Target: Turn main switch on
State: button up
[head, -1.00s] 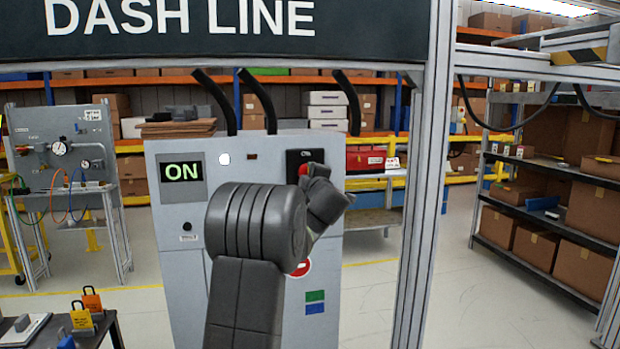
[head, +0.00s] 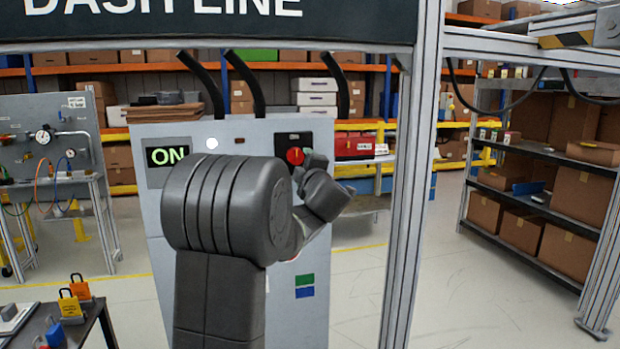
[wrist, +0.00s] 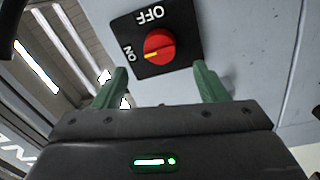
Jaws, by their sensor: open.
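The main switch is a red round knob (head: 295,156) on a black plate at the upper right of the grey cabinet. In the wrist view the knob (wrist: 159,47) has a yellow mark pointing to the ON label; OFF is on another side of the plate. The cabinet's display (head: 167,156) reads ON in green. My gripper (wrist: 160,74) is open, its two green fingers apart on either side below the knob in that view, with nothing between them. In the head view my gripper (head: 314,160) is just right of the knob, partly hidden by my arm.
A white lamp (head: 212,144) is lit beside the display. A frame post (head: 407,190) stands right of the cabinet. A small table with padlocks (head: 73,300) is at the lower left. A shelf with boxes (head: 545,190) stands at the right.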

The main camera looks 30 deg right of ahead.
aim_at(297, 158)
jog(key=v, duration=0.6)
dwell(0.4)
jog(key=p+x, duration=0.1)
jog(key=x, duration=1.2)
jog(key=shift+w+d, duration=0.1)
jog(key=shift+w, duration=0.25)
jog(key=shift+s, duration=0.1)
